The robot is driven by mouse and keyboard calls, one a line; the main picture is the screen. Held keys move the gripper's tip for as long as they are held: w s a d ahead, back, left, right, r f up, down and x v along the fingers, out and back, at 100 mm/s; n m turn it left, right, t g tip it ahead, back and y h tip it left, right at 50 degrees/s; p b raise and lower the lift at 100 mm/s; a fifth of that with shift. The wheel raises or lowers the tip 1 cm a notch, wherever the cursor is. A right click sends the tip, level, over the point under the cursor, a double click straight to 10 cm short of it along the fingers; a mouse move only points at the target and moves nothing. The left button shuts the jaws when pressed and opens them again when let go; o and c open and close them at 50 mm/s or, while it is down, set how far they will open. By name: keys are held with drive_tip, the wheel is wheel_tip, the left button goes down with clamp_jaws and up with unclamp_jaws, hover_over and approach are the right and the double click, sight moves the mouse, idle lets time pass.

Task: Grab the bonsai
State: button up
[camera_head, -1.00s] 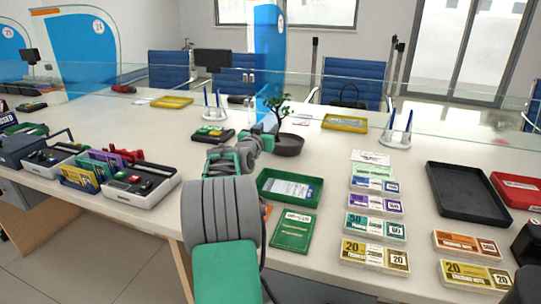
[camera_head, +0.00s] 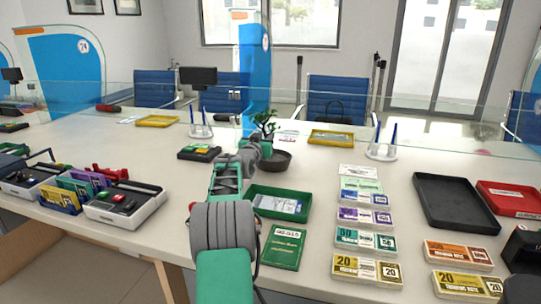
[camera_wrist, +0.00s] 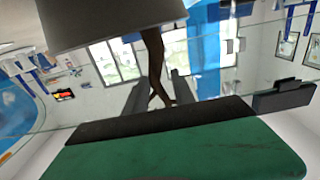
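The bonsai (camera_head: 264,121) stands upright in a dark round pot (camera_head: 279,162) on the counter, with green leaves on a thin trunk. My gripper (camera_head: 266,143) is at the trunk, above the pot's left side. The wrist view appears upside down, with the grey pot (camera_wrist: 110,18) at the top and the brown trunk (camera_wrist: 154,62) hanging below it. In that view my gripper's two dark fingers (camera_wrist: 155,93) stand on either side of the trunk, with gaps visible. The gripper looks open. The leaves are out of sight in the wrist view.
A green tray (camera_head: 256,208) lies in front of the pot, and a dark device (camera_head: 199,153) sits to its left. A yellow tray (camera_head: 331,137) and pen stand (camera_head: 381,152) are to the right. Banknote stacks (camera_head: 364,241) line the front. A glass screen runs behind.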

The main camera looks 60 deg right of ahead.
clamp_jaws()
idle(1.0)
